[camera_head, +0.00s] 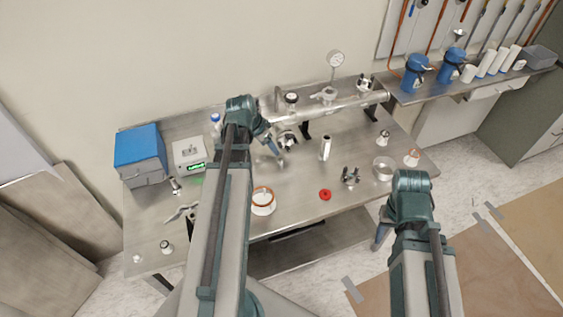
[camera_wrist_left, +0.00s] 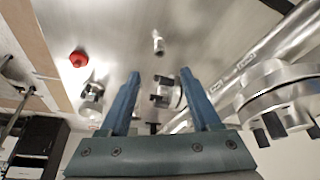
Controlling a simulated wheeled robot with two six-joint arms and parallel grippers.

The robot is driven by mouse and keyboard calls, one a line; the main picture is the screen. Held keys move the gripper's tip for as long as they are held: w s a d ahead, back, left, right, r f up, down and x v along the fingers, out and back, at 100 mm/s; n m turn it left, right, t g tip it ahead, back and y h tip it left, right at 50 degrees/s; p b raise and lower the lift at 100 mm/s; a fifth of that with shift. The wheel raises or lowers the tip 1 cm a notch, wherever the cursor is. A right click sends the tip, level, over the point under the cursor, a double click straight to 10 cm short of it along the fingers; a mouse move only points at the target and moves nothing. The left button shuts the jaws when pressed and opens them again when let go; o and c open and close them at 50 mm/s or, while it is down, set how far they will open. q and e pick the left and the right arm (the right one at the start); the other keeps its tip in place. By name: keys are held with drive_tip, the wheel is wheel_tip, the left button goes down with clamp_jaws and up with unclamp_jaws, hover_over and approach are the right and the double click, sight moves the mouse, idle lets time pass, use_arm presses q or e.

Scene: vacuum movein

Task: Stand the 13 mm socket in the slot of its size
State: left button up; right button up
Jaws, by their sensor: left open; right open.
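I cannot make out a 13 mm socket or a rack with sized slots in either view. A small upright metal cylinder (camera_head: 325,147) stands mid-bench; a similar pale one (camera_wrist_left: 157,42) shows in the left wrist view. My left gripper (camera_head: 277,148) is over the bench, left of that cylinder. In the left wrist view its jaws (camera_wrist_left: 162,90) are open, with a metal and black part (camera_wrist_left: 166,93) seen between them; I cannot tell how far beyond the fingertips it is. My right gripper (camera_head: 381,236) is open at the bench's front right edge, partly hidden by its arm.
A metal tube (camera_head: 345,110) runs along the back. A blue box (camera_head: 140,146) and grey instrument (camera_head: 188,153) stand left.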

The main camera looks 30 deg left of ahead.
sight(280, 160)
use_arm(q)
drive_tip(key=b+x, duration=0.7)
drive_tip(key=x, duration=0.1)
drive_tip(key=shift+f, duration=0.15)
drive_tip(key=shift+d, duration=0.1)
drive_tip(key=b+x, duration=0.5)
drive_tip(key=shift+w+f, duration=0.1)
drive_tip(key=shift+f, duration=0.05)
clamp_jaws()
